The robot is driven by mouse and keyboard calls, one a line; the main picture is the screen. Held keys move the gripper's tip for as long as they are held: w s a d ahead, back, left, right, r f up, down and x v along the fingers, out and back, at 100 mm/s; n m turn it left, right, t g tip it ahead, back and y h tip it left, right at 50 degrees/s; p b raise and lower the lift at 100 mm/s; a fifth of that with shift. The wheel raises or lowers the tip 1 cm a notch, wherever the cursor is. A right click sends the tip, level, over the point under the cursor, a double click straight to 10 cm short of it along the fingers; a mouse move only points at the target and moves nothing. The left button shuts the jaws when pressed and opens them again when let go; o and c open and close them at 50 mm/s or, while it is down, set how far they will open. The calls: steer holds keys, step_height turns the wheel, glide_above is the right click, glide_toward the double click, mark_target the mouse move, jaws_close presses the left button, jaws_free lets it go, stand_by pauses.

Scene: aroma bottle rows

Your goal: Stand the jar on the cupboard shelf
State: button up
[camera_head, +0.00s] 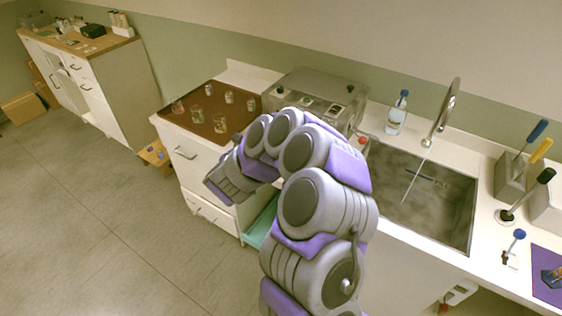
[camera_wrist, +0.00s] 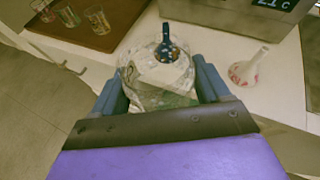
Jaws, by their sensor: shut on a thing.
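My gripper (camera_wrist: 160,84) is shut on a clear glass jar (camera_wrist: 148,78), with one blue-grey finger on each side of it. The jar has a pale content or label and a dark blue part at its top; the glass makes the details hard to tell. Its lower part is hidden by my gripper. In the head view my arm hides the jar. A teal shelf-like surface (camera_head: 261,224) shows low in an open part of the cabinet under the counter, partly behind my arm. I cannot tell whether this is the cupboard shelf.
A brown tray (camera_head: 183,113) with several glasses lies on the counter. A grey appliance (camera_head: 315,87) stands beside it. A small white flask (camera_wrist: 247,70) stands right of the jar. A bottle (camera_head: 396,115), a sink (camera_head: 430,205) and a tap (camera_head: 446,108) are further right.

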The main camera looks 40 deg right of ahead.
steer(key=s+d+f+m+g+h, duration=0.4)
steer(key=s+d+f+m+g, duration=0.35)
steer(key=s+d+f, duration=0.35)
steer(key=shift+t, duration=0.45)
steer(key=w+d, duration=0.2)
steer(key=w, duration=0.3)
steer(key=w+d, duration=0.2)
steer(key=w, duration=0.3)
steer(key=w+d+r+b, duration=0.1)
steer(key=w+d, duration=0.1)
steer(key=w, duration=0.3)
steer(key=shift+d, duration=0.4)
steer(key=shift+f+b, duration=0.4)
steer(key=shift+f, duration=1.4)
steer(key=shift+f, duration=0.15)
steer(key=o, duration=1.1)
steer(key=shift+c, duration=0.2)
